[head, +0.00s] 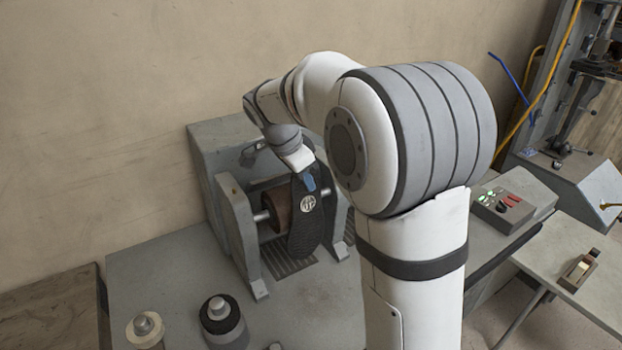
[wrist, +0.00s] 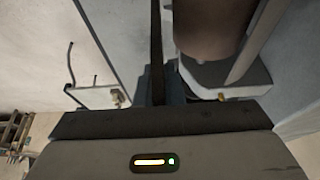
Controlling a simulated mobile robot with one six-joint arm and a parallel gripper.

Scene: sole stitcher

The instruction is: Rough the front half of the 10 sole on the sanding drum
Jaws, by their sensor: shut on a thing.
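My gripper (head: 309,183) is shut on a black sole (head: 303,231) with a round pale mark on its face. The sole hangs down from the jaws in front of the brown sanding drum (head: 277,211), covering its right part in the head view. In the wrist view the sole shows edge-on as a thin dark strip (wrist: 157,50), beside the drum (wrist: 210,25). I cannot tell whether the sole touches the drum. The number on the sole cannot be read.
The drum sits between grey upright plates (head: 238,235) on a grey bench (head: 180,270). Spools (head: 222,318) stand at the bench's front left. A control box (head: 503,206) with lit green and red buttons is at the right. My arm hides the bench's middle right.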

